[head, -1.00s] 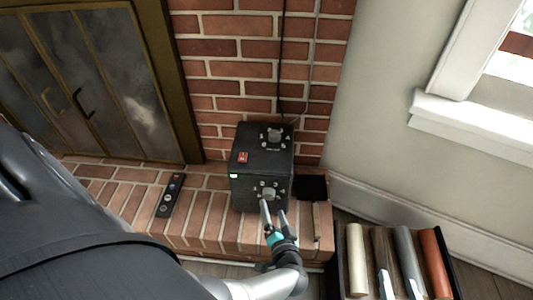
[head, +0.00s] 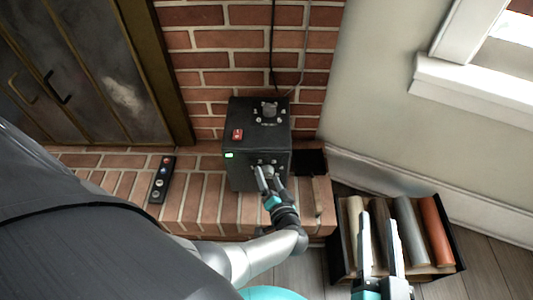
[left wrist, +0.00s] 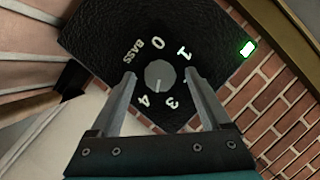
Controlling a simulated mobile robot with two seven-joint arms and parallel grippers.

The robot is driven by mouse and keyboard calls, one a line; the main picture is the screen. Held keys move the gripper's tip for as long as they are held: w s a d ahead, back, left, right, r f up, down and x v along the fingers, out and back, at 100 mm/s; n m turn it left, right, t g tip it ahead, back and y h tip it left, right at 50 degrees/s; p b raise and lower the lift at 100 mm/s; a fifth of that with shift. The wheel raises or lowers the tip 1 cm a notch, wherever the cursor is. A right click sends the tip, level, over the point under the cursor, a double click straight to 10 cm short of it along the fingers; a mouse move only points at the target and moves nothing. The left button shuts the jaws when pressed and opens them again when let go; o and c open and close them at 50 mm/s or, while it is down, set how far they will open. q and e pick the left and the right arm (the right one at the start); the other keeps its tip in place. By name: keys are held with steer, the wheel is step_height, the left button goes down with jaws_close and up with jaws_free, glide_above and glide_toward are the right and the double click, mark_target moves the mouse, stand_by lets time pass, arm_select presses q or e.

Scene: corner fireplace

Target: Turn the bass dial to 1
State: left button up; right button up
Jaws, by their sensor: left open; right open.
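A black speaker box (head: 245,178) stands on the brick hearth. Its front face has a grey bass dial (head: 267,170), which also shows in the left wrist view (left wrist: 159,74). There I read BASS, 0, 1, 3 and 4 around it; the 2 is mostly hidden by a finger. The dial's white mark points down the picture, between the 3 and the 4. My left gripper (head: 269,181) is open, its fingers on either side of the dial; I cannot tell whether they touch it. My right gripper (head: 378,230) is open and empty, over the log crate.
A second dial (head: 269,109) and a red switch (head: 237,134) are on the box's top. A black remote (head: 161,180) lies on the hearth to the left. A crate (head: 457,243) of colored rolls stands on the floor at the right. A brick wall (head: 205,60) is behind the box.

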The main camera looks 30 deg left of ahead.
stand_by(0.3)
arm_select(q)
jaws_close()
stand_by(0.6)
